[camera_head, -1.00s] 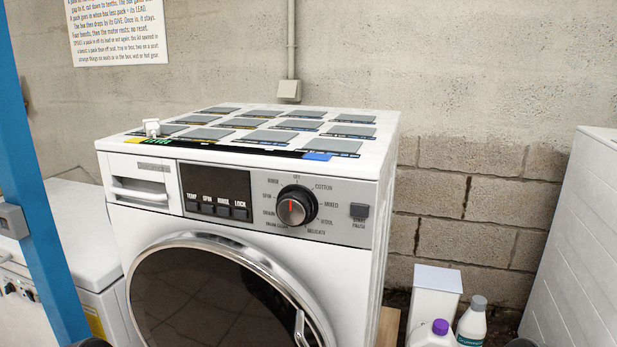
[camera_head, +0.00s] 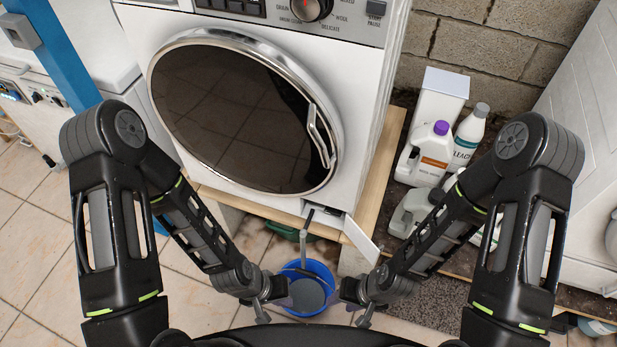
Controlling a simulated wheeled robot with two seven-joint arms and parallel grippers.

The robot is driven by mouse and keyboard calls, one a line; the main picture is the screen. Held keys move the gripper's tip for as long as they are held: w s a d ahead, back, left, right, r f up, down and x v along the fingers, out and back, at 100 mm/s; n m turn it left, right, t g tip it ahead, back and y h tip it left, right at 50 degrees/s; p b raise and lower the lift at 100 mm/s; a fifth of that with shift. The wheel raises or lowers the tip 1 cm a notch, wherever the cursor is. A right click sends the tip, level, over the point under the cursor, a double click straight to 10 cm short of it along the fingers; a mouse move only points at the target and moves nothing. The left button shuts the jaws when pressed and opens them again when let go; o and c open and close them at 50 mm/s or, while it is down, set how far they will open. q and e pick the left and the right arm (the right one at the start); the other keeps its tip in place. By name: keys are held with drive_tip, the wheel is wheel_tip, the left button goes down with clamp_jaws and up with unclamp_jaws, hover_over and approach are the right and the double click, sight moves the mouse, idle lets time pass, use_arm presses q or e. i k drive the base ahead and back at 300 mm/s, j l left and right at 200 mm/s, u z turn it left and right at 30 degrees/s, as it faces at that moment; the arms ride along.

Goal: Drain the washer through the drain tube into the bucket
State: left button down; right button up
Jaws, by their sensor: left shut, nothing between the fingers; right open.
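The white washer (camera_head: 250,180) stands on a wooden plinth, its round door (camera_head: 235,115) shut. At its lower right a small service flap (camera_head: 360,241) hangs open. A grey drain tube (camera_head: 304,248) hangs from the opening, with a dark part at its top. Its lower end is over or in the blue bucket (camera_head: 331,273) on the floor. A grey surface shows inside the bucket; I cannot tell if it is water. My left gripper (camera_head: 264,314) is shut and empty, left of the bucket. My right gripper (camera_head: 364,318) is open, right of the bucket.
Several bottles, including a purple-capped one (camera_head: 432,150) and a bleach bottle (camera_head: 470,135), stand right of the washer. A green object (camera_head: 285,229) lies under the plinth (camera_head: 385,165). A blue post (camera_head: 62,50) rises at left. Tiled floor at left is clear.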

sight(303, 230)
drive_tip(key=k+l, duration=0.1)
drive_tip(key=k, duration=1.35)
